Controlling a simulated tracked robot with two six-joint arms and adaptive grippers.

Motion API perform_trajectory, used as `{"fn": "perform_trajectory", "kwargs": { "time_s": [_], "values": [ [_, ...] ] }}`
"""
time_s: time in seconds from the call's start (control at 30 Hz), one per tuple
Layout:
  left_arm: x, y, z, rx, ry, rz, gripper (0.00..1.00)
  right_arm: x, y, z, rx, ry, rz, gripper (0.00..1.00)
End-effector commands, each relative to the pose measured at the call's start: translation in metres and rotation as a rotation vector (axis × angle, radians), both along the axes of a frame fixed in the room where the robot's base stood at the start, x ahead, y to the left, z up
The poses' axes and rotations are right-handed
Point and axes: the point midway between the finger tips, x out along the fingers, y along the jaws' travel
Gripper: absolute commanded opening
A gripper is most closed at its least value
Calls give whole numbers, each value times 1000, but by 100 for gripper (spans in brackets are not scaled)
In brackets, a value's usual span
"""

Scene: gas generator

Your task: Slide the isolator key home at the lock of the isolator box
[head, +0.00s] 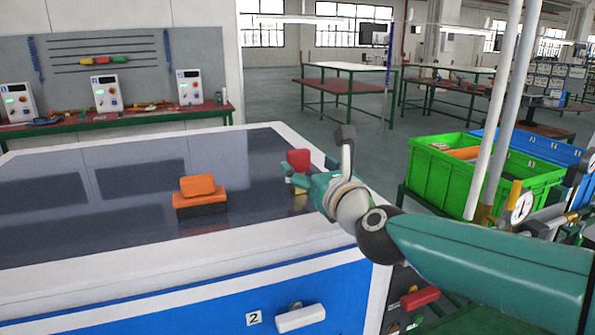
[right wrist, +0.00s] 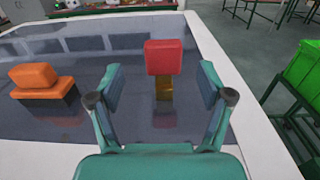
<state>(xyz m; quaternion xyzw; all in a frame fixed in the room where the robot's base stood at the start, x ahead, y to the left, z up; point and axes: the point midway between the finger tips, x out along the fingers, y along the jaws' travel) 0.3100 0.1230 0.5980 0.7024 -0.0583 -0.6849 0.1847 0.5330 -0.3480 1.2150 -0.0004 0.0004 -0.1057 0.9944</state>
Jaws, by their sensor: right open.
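The isolator key, as I take it, has a red block head (head: 299,160) and a brass-coloured lower part. It stands upright on the dark glossy top of the white-and-blue cabinet, near its right edge. My right gripper (head: 308,186) is beside it, open and empty. In the right wrist view the key's red head (right wrist: 164,57) shows between the spread fingers of my gripper (right wrist: 160,88), apart from both. A dark panel with a red handle (head: 420,297) is on the cabinet's front right; I cannot tell whether it is the isolator box. No lock is clearly visible. My left gripper is not in view.
An orange block (head: 198,186) on a dark base sits on the cabinet top, left of the key. Green (head: 435,170) and blue (head: 560,155) crates stand to the right, near white poles. The cabinet top between the orange block and key is clear.

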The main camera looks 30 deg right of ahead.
Motion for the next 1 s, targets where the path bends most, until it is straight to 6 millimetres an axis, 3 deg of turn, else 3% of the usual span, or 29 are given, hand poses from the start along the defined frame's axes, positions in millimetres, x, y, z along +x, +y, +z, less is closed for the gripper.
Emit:
{"fn": "perform_trajectory", "kwargs": {
  "time_s": [0.27, 0.6, 0.9, 1.0],
  "values": [
    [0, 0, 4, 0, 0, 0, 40, 19, -5, 2, 2, 0, -1, 79],
    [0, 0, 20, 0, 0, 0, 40, 60, -17, 9, 0, 1, -2, 79],
    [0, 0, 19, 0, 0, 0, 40, 65, -19, 8, 1, 0, -2, 79],
    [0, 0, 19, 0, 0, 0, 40, 65, -19, 8, 1, 0, -2, 64]
  ]
}}
